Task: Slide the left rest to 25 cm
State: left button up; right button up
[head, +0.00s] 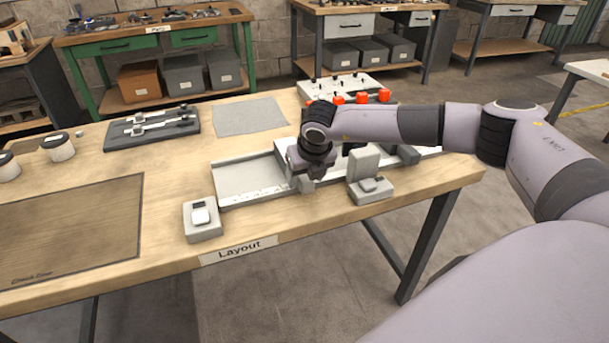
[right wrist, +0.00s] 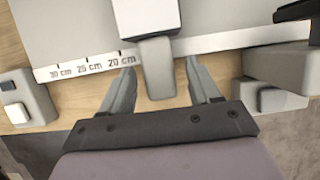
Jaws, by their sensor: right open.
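The left rest (right wrist: 150,22) is a light grey block with a front tab (right wrist: 157,68) hanging over the ruled edge (right wrist: 90,64) of the grey layout rail. In the right wrist view it sits just right of the "20 cm" mark; "25 cm" and "30 cm" are further left. My right gripper (right wrist: 163,84) is open, with one finger on each side of the tab and visible gaps to it. In the head view my right gripper (head: 304,186) is over the rail's front edge and largely hides the rest. My left gripper is not in view.
A grey box with a white button (head: 203,218) stands at the rail's left end. A grey upright block with a button (head: 368,185) stands close right of my gripper. Red-topped parts (head: 362,98) are behind my arm. The rail's bed (head: 245,178) left of the gripper is clear.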

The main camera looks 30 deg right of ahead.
jog(key=shift+w+f, duration=0.15)
jog(key=shift+f, duration=0.2)
grip_shut()
jog(key=a+b, duration=0.1)
jog(key=a, duration=0.2)
jog(key=w+a+b, duration=0.1)
jog(key=a+b, duration=0.1)
jog(key=a, duration=0.1)
jog(key=w+a+b, duration=0.1)
jog(key=a, duration=0.2)
jog(key=shift+w+a+f, duration=0.1)
jog(key=shift+w+a, duration=0.05)
jog(key=shift+a, duration=0.35)
grip_release()
